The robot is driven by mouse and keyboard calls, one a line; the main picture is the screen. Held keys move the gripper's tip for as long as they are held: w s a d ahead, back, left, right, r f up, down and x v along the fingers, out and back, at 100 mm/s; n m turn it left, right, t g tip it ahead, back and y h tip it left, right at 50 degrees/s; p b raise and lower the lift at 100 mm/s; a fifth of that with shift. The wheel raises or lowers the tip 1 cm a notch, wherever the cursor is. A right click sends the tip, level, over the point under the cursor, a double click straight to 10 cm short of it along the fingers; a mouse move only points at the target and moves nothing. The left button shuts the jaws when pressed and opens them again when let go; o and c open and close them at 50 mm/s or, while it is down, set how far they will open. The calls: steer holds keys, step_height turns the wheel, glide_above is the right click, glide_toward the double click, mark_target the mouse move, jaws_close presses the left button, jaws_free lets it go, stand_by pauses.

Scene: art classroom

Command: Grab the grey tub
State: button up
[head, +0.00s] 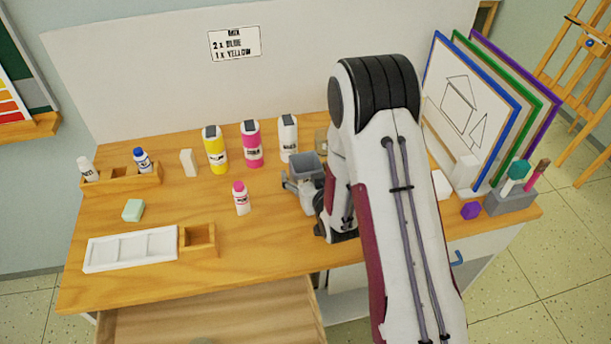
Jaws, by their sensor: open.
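The grey tub (307,166) stands on the wooden table, left of my arm. It is square, open at the top, and looks empty. My gripper (291,184) is open right at the tub, low on its near side. One finger shows at the tub's left edge. My arm hides the far finger and part of the tub's right side, so I cannot tell whether the fingers touch it.
A small pink-capped bottle (241,198) stands left of my gripper. White (288,141), magenta (252,146) and yellow (215,152) bottles stand behind. A white palette (130,250) lies front left. An open drawer (215,312) juts out in front. Framed boards (462,105) stand right.

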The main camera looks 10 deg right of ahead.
steer(key=shift+w+f, duration=0.15)
steer(key=shift+w, duration=0.2)
stand_by(0.3)
steer(key=c, duration=1.4)
